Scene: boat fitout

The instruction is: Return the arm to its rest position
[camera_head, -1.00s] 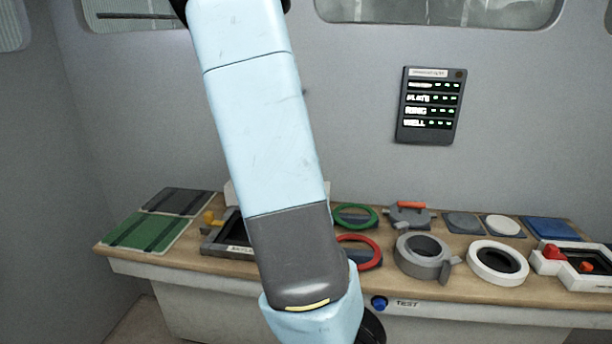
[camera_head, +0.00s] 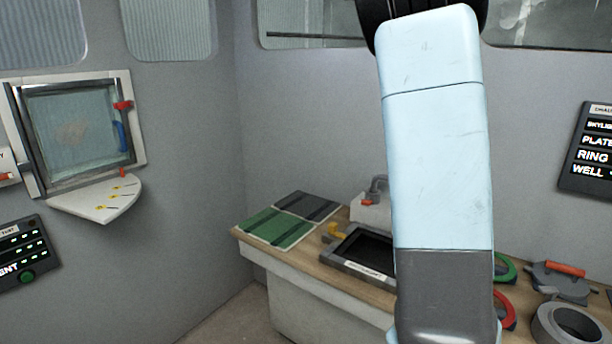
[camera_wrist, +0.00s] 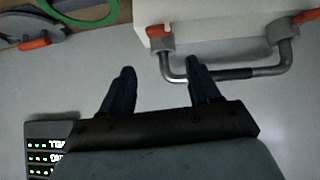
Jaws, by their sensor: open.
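My arm (camera_head: 437,160) hangs down through the right half of the head view, a pale blue link above a dark grey joint. My gripper is outside the head view. In the wrist view my gripper (camera_wrist: 162,80) is open, its two dark fingers apart with nothing between them. A bent grey metal handle (camera_wrist: 240,76) with orange fittings, on a white box (camera_wrist: 215,22), lies just beyond the fingertips. I cannot tell whether a finger touches it.
A framed window (camera_head: 78,130) with a small white shelf (camera_head: 100,198) is on the left wall. Floor shows at lower left of the bench.

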